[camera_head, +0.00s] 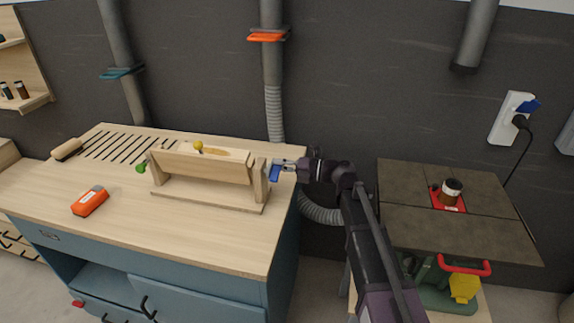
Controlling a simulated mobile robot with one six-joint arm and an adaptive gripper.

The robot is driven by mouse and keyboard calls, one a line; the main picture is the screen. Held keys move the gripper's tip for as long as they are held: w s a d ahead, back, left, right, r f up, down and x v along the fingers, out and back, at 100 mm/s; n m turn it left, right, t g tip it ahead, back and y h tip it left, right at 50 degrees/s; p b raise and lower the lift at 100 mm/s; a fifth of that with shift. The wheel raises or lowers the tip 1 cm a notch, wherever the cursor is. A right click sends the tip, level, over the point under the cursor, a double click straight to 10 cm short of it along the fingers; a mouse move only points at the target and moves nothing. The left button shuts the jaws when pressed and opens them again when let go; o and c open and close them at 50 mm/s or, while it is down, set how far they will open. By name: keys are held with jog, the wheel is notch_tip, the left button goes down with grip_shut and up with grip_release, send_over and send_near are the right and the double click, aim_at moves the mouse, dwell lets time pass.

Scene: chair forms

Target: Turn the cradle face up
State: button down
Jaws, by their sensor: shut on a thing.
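The wooden cradle (200,168) hangs between two uprights on a flat wooden base (205,198) on the workbench. Its broad plain side slopes toward the camera. Its upper edge shows a yellow-brown patch, with a yellow knob standing near the middle. A green knob (141,168) sits at the left end. A blue handle (274,173) sits at the right end, just outside the right upright. My gripper (282,166) reaches in from the right and is shut on the blue handle. The fingertips are small in this view, and the cradle's far side is hidden.
An orange device (90,201) lies on the workbench (180,240) at the front left. A wood-handled brush (66,149) lies by the slots at the back left. A dark machine table (400,215) stands right of my arm.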

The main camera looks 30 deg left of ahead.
jog(key=shift+s+f, duration=0.15)
dwell(0.3)
jog(key=c, duration=0.7)
grip_release()
jog(key=shift+o, duration=0.2)
jog(key=shift+d, duration=0.15)
jog(key=v, duration=1.1)
jog(key=shift+w+d, duration=0.25)
jog(key=shift+d, duration=0.1)
